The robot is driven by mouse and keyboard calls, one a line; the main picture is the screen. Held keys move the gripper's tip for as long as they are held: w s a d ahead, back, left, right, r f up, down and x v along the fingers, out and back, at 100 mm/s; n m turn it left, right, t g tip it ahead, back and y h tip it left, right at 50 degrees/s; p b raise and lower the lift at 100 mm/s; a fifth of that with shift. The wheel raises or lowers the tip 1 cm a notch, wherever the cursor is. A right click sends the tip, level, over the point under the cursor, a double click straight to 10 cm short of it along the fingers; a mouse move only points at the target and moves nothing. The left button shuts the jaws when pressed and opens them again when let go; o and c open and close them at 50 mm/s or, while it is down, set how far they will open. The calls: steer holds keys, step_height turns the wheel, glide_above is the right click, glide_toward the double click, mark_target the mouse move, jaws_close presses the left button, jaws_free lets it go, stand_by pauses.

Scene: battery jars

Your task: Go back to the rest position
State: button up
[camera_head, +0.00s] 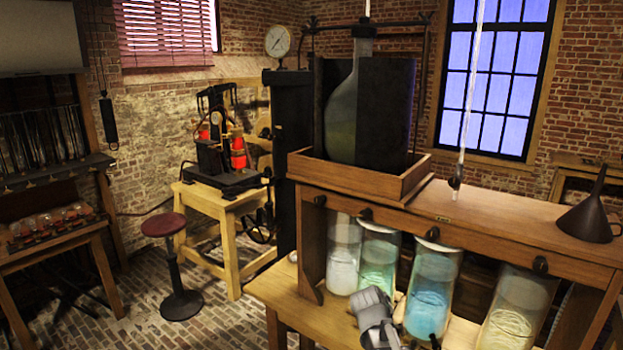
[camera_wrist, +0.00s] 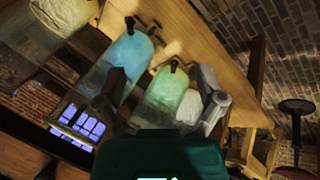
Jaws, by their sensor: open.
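My gripper (camera_wrist: 163,88) is open in the wrist view, its dark left finger and grey right finger apart with nothing held between them. The green-filled jar (camera_wrist: 165,92) shows behind the gap, and the blue-filled jar (camera_wrist: 128,62) is behind the left finger. In the head view a grey part of my arm (camera_head: 374,312) rises at the bottom, in front of the jars; the fingertips cannot be made out there. The white jar (camera_head: 343,258), green jar (camera_head: 377,262), blue jar (camera_head: 431,290) and yellowish jar (camera_head: 516,312) stand in a row under the shelf.
The wooden shelf (camera_head: 500,222) overhangs the jars and carries a dark funnel (camera_head: 590,215) and a wooden tray (camera_head: 350,178) with a large flask (camera_head: 342,115). A red stool (camera_head: 165,226) stands left, beside a light wooden table (camera_head: 200,205). Brick floor is clear around the stool.

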steer(key=s+a+f+g+y, duration=0.1)
steer(key=s+a+y, duration=0.1)
steer(key=s, duration=0.3)
steer(key=s+a+f+m+g+y, duration=0.1)
steer(key=s+a+f+y, duration=0.1)
steer(key=s, duration=0.3)
steer(key=shift+s+f+g+y+b, duration=0.15)
steer(key=shift+s+g+y+b, duration=0.25)
steer(key=shift+b, duration=0.05)
stand_by(0.5)
